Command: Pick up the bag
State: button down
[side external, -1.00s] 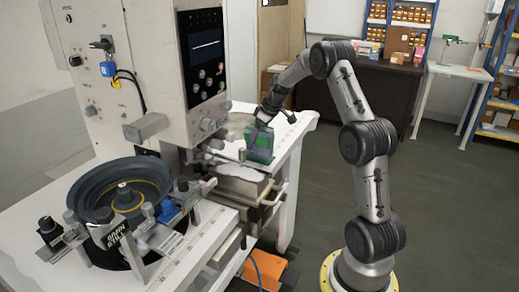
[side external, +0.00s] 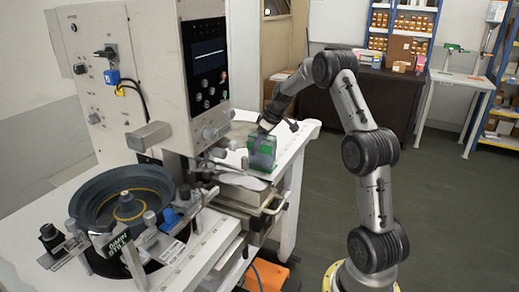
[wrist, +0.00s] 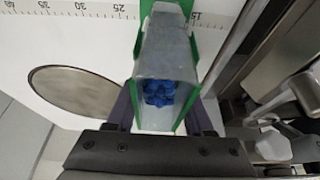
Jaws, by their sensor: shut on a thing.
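The bag (side external: 262,153) is a small upright pouch, green and greyish, near the far end of the white bench. In the wrist view the bag (wrist: 168,45) is a clear grey pouch with green edges, and blue pieces show inside it. My gripper (side external: 267,130) reaches down onto the top of the bag from above. In the wrist view my gripper (wrist: 165,112) has one finger on each side of the bag and is shut on it. The bag's underside is hidden, so I cannot tell whether it touches the bench.
A tall machine with a screen (side external: 208,50) stands left of the bag. A ruler strip (wrist: 90,10) and a round metal disc (wrist: 75,91) are on the white surface near the bag. A dark round bowl (side external: 85,210) sits at the front left. Open floor lies right of the bench.

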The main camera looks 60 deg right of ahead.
jog(key=s+a+r, duration=0.8)
jog(key=s+r, duration=0.3)
jog(key=r, duration=0.2)
jog(key=shift+a+r, duration=0.15)
jog(key=shift+a, duration=0.15)
dwell(0.7)
notch_tip(320, 180, up, 6)
dwell(0.5)
jog(key=shift+w+a, duration=0.1)
jog(key=shift+a, duration=0.05)
dwell(0.4)
